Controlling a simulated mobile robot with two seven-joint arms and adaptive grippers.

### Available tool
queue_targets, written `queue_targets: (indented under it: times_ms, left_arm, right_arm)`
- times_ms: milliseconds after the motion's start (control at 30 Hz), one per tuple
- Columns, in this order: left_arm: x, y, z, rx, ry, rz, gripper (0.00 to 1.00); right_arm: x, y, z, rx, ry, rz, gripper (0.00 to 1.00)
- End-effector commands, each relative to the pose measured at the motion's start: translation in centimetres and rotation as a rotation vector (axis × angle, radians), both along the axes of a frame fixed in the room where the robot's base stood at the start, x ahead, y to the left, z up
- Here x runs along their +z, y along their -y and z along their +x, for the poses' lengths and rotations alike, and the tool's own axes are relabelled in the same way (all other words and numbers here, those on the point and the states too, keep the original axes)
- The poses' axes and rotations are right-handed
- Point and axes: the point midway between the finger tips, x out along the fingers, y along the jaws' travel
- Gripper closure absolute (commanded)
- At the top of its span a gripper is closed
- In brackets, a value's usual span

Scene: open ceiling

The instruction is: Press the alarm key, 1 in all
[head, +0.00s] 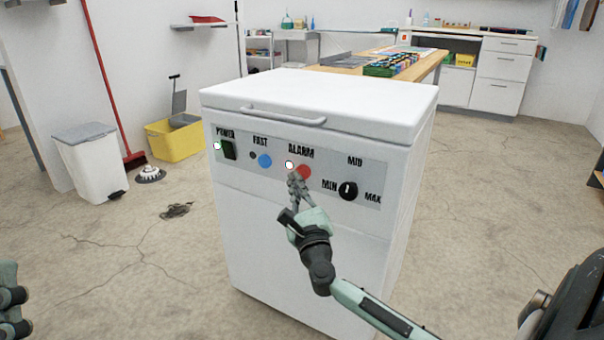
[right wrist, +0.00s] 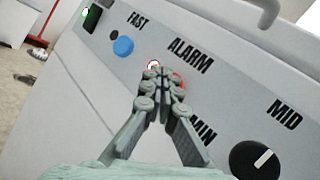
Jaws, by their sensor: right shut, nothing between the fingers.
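The white chest freezer (head: 300,250) stands in front of me with a grey control panel. The red alarm key (head: 305,172) is under the word ALARM, and my right gripper partly covers it. In the right wrist view, only the edge of the alarm key (right wrist: 179,78) shows behind the fingers. My right gripper (head: 295,178) is shut and empty, its tips at the key; whether they touch it I cannot tell. The small alarm lamp (head: 289,165) left of the key glows white with a red rim. My left gripper is not in view; only part of my left arm shows.
The panel also has a green power switch (head: 229,149) with a glowing lamp, a blue FAST button (head: 265,160) with a dark lamp, and a black knob (head: 348,191). The lid handle (head: 284,116) juts out above.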

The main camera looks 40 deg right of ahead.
Motion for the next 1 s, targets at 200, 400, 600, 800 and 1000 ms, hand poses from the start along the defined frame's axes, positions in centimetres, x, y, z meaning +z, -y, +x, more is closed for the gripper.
queue_targets:
  times_ms: [200,400,600,800,1000]
  left_arm:
    - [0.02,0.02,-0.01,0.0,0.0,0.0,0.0]
    - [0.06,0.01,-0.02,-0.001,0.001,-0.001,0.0]
    - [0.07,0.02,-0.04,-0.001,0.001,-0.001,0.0]
    - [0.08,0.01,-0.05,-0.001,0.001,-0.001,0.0]
    - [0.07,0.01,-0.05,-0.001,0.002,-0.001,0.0]
  right_arm:
    - [-0.01,0.1,0.04,0.0,0.0,0.0,1.0]
    - [-0.01,0.71,0.29,-0.001,-0.001,0.0,1.0]
    - [0.0,0.8,0.34,0.0,0.0,0.0,1.0]
    - [0.0,0.82,0.34,0.0,0.0,0.0,1.0]
    - [0.01,1.0,0.42,-0.001,0.001,0.0,1.0]
